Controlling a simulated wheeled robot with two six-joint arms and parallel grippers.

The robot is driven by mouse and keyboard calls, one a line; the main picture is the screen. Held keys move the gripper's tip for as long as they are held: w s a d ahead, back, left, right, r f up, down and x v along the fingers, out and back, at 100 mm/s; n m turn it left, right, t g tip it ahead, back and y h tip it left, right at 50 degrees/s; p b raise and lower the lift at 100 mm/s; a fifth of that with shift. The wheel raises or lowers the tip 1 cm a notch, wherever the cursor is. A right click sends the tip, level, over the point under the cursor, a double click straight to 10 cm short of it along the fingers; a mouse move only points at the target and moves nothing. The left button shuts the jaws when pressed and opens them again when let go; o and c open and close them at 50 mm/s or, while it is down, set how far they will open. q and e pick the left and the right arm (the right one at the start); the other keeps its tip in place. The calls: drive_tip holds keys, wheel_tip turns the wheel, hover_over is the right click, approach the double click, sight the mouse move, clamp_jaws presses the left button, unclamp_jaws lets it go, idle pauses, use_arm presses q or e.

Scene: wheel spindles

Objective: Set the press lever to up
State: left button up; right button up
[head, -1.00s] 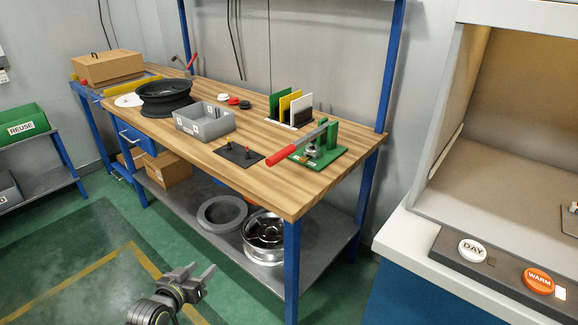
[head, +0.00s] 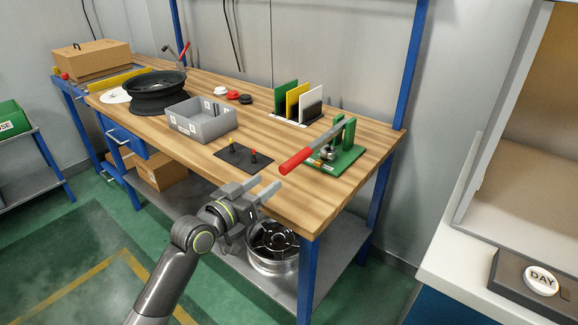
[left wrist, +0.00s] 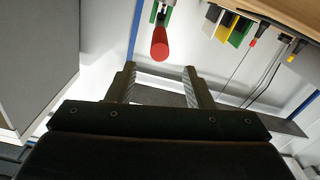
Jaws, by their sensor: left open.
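The press has a green base (head: 340,160) and stands at the right end of the wooden workbench. Its lever ends in a red handle (head: 296,162) that points toward the front left, tilted slightly down, and reaches toward the bench's front edge. In the left wrist view the red handle (left wrist: 160,44) appears beyond the fingers, between their lines. My left gripper (head: 266,188) is open and empty, just off the bench's front edge, to the lower left of the handle and apart from it. My right gripper is not in view.
The wooden workbench (head: 290,205) carries a black mat (head: 240,158) with small pegs, a grey bin (head: 203,122), a black wheel rim (head: 155,92) and upright coloured plates (head: 296,100). A blue post (head: 309,275) stands near my arm. A white counter (head: 470,262) is at right.

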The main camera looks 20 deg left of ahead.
sight(289, 166)
use_arm(q)
drive_tip(key=x, duration=1)
drive_tip(key=shift+c, duration=0.5)
clamp_jaws()
